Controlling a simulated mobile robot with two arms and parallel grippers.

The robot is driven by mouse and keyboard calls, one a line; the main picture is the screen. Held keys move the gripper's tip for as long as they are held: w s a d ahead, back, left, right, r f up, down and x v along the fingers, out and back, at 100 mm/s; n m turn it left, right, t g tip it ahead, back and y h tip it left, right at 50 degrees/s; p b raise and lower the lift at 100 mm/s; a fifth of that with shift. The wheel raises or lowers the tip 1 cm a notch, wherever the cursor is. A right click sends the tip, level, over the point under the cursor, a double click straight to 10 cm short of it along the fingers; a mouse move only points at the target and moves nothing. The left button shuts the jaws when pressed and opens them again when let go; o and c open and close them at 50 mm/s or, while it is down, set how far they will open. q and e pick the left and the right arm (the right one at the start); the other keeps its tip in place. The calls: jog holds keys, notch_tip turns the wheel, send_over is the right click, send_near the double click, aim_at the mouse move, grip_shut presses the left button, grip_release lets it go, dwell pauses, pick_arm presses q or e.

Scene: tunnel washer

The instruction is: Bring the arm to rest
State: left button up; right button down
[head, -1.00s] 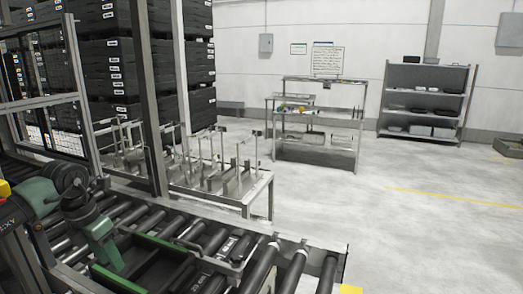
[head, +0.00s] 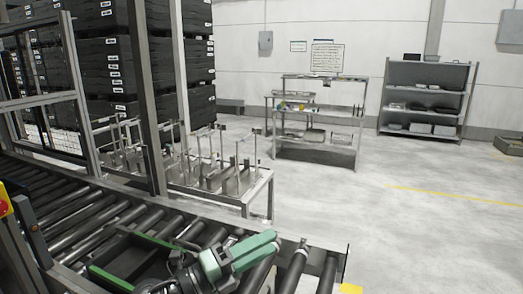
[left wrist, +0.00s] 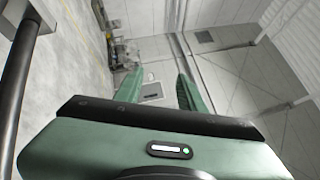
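My left gripper (head: 274,243) is green and shows at the bottom middle of the head view. It is above the roller conveyor (head: 85,213), beside a black tray with a green rim (head: 110,281). In the left wrist view its two green fingers (left wrist: 160,78) stand apart with nothing between them, only wall and floor behind. Part of the tray is hidden by my left arm. My right gripper is in neither view.
A metal rack table with upright posts (head: 225,184) stands behind the conveyor. Stacked black crates (head: 155,60) are at the left back. A workbench (head: 318,150) and a grey shelf (head: 425,100) stand farther back.

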pick_arm(q)
jog(key=a+f+n+t+y, duration=0.6)
jog(key=a+n+t+y, duration=0.5)
jog(key=n, duration=0.9)
jog(key=s+a+f+n+g+y, duration=0.5)
jog(key=a+f+n+g+y, duration=0.15)
jog(key=f, duration=0.35)
jog(key=s+a+f+n+g, duration=0.25)
jog(key=s+f+g, duration=0.35)
jog(key=s, duration=0.6)
jog(key=s+a+f+n+g, duration=0.1)
jog(key=s+f+n+g, duration=0.25)
jog(key=s+f, duration=0.6)
jog(key=s+f+m+g+b, duration=0.1)
jog(key=s+f+b, duration=0.15)
jog(key=f, duration=1.35)
jog(key=s+f+g+b, duration=0.2)
jog(key=f+b, duration=0.1)
jog(key=f, duration=1.2)
jog(key=s+a+f+b, duration=0.2)
jog(key=s+f+b, duration=0.2)
jog(key=s+f, duration=1.2)
notch_tip(320, 180, down, 4)
jog(key=shift+s+a+f+g, duration=0.2)
jog(key=shift+s+a+g, duration=0.2)
